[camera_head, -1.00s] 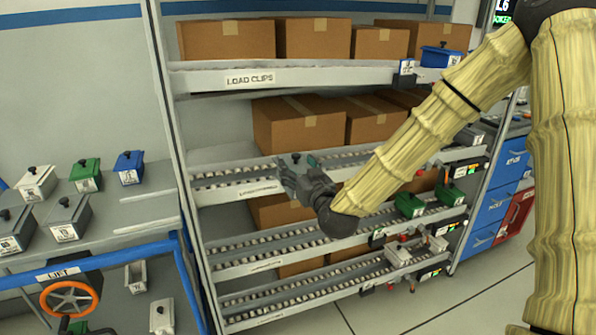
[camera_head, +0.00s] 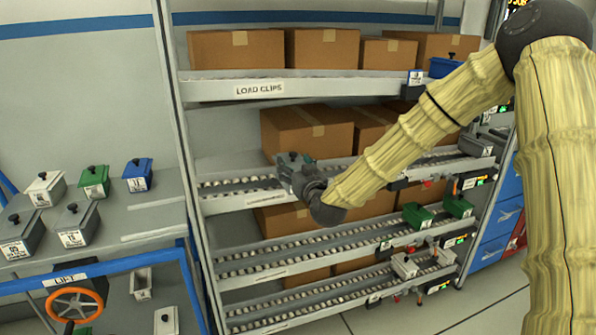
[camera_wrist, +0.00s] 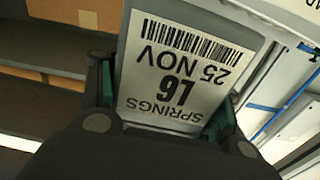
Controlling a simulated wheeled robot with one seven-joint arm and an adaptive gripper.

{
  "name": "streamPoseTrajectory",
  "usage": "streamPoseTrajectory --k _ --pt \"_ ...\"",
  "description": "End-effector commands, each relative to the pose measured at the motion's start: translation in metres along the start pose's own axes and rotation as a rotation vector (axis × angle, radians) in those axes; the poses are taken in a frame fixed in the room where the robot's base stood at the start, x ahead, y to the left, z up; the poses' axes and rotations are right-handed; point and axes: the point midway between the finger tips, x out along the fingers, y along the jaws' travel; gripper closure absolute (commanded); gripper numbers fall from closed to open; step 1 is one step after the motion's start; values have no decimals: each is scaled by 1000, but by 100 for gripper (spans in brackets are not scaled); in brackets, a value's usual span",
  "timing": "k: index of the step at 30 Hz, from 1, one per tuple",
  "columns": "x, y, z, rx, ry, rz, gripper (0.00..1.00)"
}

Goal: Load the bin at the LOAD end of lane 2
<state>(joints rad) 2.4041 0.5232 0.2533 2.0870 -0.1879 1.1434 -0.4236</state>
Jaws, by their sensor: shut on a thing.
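My gripper (camera_head: 290,168) is in front of the rack's upper roller lane (camera_head: 240,187), near its left part. In the wrist view my gripper (camera_wrist: 165,105) is shut on a grey bin (camera_wrist: 132,50), with a finger on each side. In the head view the bin is small and mostly merged with the gripper. Two more roller lanes (camera_head: 240,265) (camera_head: 250,318) lie below. Their front labels are too small to read, so I cannot tell which is lane 2.
Cardboard boxes (camera_head: 236,50) fill the top shelf, labelled "LOAD CLIPS", and more stand behind the lanes. Green bins (camera_head: 417,215) and grey bins (camera_head: 404,265) sit at the lanes' right ends. A left bench holds several lidded bins (camera_head: 94,181). An orange handwheel (camera_head: 75,304) stands below.

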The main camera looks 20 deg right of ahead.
Motion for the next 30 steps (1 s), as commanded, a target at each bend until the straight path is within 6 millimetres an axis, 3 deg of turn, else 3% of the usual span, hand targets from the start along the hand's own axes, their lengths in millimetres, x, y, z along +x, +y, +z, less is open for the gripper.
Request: streamPoseTrajectory --k 30 --pt "86 0 0 0 3 1 83"
